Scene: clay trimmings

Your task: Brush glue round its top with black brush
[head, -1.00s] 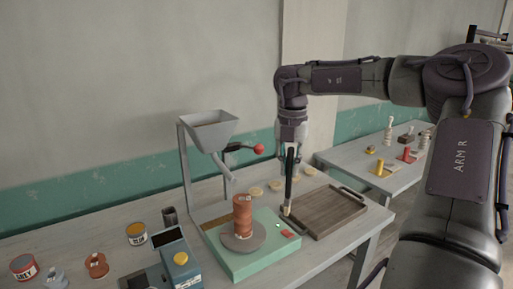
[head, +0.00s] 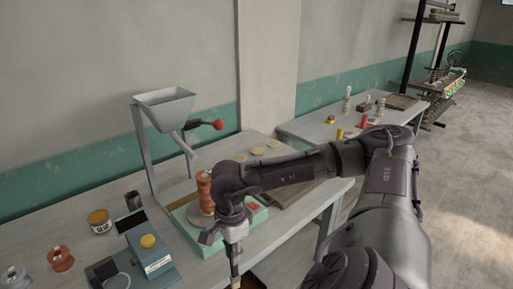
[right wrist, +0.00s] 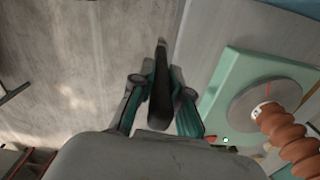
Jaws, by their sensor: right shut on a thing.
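A ridged orange-brown clay piece (head: 204,188) stands upright on a round grey wheel on a pale green base (head: 256,214); my right arm covers part of it. It also shows at the right of the right wrist view (right wrist: 285,137), on the grey wheel (right wrist: 262,98). My right gripper (right wrist: 158,100) is shut on the black brush (right wrist: 160,75). In the head view the gripper (head: 235,262) hangs in front of the table's front edge, apart from the clay piece. A tin with an orange top, seemingly labelled glue (head: 98,218), stands at the left. My left gripper is out of view.
A blue device with a yellow knob (head: 148,242) stands front left. A hopper on a stand (head: 164,97) rises behind the clay piece. A wooden tray (head: 293,195) lies partly behind my right arm. A second table (head: 310,128) stands at the back right.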

